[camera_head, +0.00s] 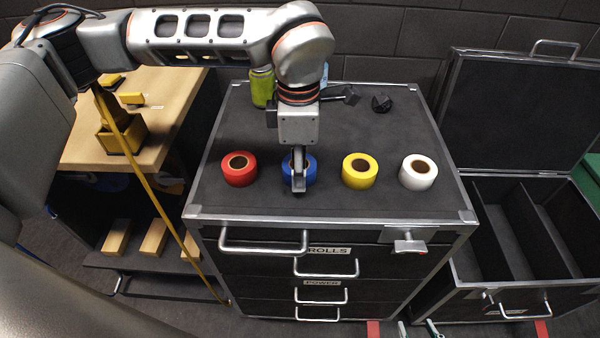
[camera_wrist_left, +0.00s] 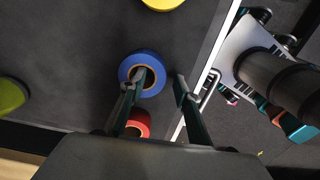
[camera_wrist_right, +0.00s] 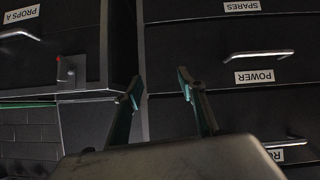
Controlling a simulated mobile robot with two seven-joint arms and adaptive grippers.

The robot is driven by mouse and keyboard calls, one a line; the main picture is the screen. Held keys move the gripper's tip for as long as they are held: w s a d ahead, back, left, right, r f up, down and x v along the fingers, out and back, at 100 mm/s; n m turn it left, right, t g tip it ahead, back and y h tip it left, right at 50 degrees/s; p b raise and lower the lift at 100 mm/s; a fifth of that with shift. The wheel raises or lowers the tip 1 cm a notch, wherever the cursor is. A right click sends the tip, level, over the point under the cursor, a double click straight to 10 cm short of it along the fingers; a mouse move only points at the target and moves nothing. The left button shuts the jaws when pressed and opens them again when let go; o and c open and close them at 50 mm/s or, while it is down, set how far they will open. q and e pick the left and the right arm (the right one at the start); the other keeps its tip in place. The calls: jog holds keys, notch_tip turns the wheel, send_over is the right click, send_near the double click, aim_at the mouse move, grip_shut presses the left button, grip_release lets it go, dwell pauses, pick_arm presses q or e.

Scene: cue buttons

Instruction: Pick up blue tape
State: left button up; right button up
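The blue tape roll (camera_head: 311,170) lies flat on the dark top of the cabinet, between the red tape roll (camera_head: 239,169) and the yellow tape roll (camera_head: 360,171). My left gripper (camera_head: 299,178) points down over it and hides part of it. In the left wrist view the blue roll (camera_wrist_left: 153,63) shows between and ahead of the fingers. My left gripper (camera_wrist_left: 158,88) is open there, one finger over the roll's hole and the other outside its rim; contact cannot be told. My right gripper (camera_wrist_right: 160,82) is open and empty, facing the drawer fronts.
A white tape roll (camera_head: 418,172) lies at the right of the row. A green can (camera_head: 262,87) and dark tools (camera_head: 342,95) stand behind. An open black case (camera_head: 520,235) is at the right, a wooden bench (camera_head: 165,110) at the left. The cabinet's front strip is clear.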

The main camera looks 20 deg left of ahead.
pick_arm(q)
jog(key=shift+f, duration=0.95)
jog(key=shift+f+b, duration=0.15)
jog(key=shift+b, duration=0.2)
grip_shut()
pick_arm(e)
jog(key=shift+w+d+f, duration=0.15)
jog(key=shift+w+f, duration=0.1)
pick_arm(q)
jog(key=shift+r, duration=0.25)
